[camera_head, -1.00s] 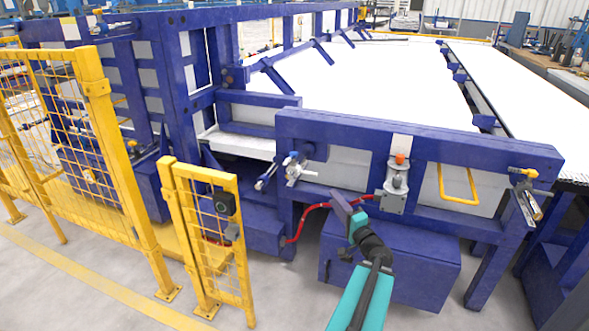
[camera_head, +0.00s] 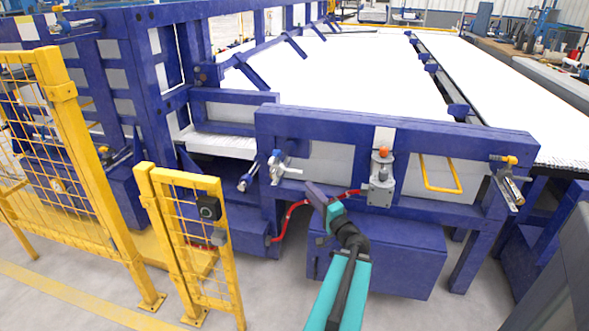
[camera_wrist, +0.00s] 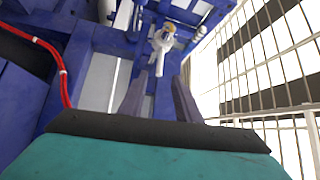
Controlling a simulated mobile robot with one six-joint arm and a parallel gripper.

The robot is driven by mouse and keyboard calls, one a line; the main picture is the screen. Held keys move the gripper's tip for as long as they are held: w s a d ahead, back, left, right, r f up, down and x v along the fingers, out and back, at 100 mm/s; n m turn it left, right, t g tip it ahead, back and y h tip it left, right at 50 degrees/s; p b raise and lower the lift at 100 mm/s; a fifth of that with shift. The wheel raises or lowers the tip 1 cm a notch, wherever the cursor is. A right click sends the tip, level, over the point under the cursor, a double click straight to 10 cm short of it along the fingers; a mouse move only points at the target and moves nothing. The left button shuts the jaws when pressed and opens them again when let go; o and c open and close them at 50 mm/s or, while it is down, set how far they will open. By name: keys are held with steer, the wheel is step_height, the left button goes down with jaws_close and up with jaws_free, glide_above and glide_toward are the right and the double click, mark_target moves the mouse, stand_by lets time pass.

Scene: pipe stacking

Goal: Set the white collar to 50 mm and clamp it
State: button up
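A small white and silver fitting (camera_head: 278,167) projects from the front of the blue frame, left of centre in the head view. In the wrist view, a white fitting with a yellowish end (camera_wrist: 162,43) lies beyond my fingers, and its pale lever points down between them. I take this as the place of the white collar, but cannot make out the collar itself, any scale or the clamp's state. My gripper (camera_head: 318,195) is right of and below the fitting in the head view. In the wrist view its two fingers (camera_wrist: 160,78) stand apart, with nothing held.
The blue frame (camera_head: 400,135) spans the front. A grey fixture with a red-orange top (camera_head: 381,178) and a yellow handle (camera_head: 440,185) are on it, right of my gripper. A red hose (camera_head: 288,215) hangs below. Yellow mesh fencing (camera_head: 200,225) stands at left. Open floor lies in front.

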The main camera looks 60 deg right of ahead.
mark_target(292, 171)
steer(key=p+x, duration=0.1)
steer(key=x, duration=1.2)
steer(key=shift+w, duration=0.15)
steer(key=shift+c, duration=0.3)
jaws_close()
